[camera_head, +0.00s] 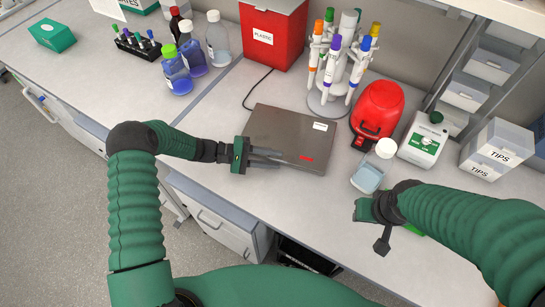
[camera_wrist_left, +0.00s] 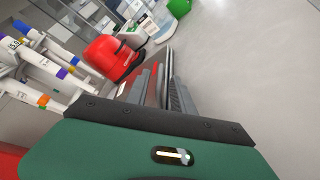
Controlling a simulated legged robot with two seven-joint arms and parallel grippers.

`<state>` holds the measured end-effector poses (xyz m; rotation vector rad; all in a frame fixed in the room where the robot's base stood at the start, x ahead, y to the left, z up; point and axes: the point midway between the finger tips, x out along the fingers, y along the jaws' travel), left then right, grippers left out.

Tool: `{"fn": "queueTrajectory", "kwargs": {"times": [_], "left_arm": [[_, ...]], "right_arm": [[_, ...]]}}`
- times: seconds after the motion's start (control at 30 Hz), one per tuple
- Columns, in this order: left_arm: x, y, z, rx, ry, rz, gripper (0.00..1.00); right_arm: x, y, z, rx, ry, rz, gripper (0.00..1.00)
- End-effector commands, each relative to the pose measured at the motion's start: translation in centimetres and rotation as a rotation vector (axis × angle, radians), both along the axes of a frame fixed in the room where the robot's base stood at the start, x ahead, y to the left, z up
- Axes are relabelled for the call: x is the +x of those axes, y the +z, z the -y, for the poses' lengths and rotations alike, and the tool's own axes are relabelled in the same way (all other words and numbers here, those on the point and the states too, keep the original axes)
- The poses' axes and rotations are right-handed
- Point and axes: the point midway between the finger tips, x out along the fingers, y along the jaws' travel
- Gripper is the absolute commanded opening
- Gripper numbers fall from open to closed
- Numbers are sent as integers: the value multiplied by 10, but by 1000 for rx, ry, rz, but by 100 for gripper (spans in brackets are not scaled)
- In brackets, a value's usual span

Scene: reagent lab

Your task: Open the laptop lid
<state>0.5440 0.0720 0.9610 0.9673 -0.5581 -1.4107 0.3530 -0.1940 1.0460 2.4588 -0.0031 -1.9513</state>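The laptop (camera_head: 290,130) is a flat grey slab with a red mark and a white label, lying shut on the bench in the head view. My left gripper (camera_head: 272,157) is at its front left edge, with its two fingers apart and pointing right along that edge. In the left wrist view the fingers (camera_wrist_left: 164,75) also stand apart, close to the laptop's edge. I cannot tell whether they touch the lid. My right gripper is at the bench's right front, largely hidden by its own wrist, so its fingers cannot be made out.
A beaker-like bottle (camera_head: 368,175) and a red device (camera_head: 377,110) stand right of the laptop. A pipette stand (camera_head: 325,100) and a red plastic bin (camera_head: 272,32) are behind it. A black cable (camera_head: 255,88) runs behind the laptop.

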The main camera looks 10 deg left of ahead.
Motion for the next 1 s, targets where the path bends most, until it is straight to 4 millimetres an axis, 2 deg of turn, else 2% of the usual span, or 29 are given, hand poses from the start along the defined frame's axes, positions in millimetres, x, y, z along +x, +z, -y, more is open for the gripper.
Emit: {"fn": "queueTrajectory", "kwargs": {"times": [0.03,0.27,1.0], "left_arm": [[0,0,1,0,-1,1,29],[-1,1,3,1,-2,0,0],[0,1,2,-1,-2,2,0]], "right_arm": [[0,0,0,0,0,0,36],[0,0,0,0,0,0,36],[0,0,0,0,0,0,36]]}}
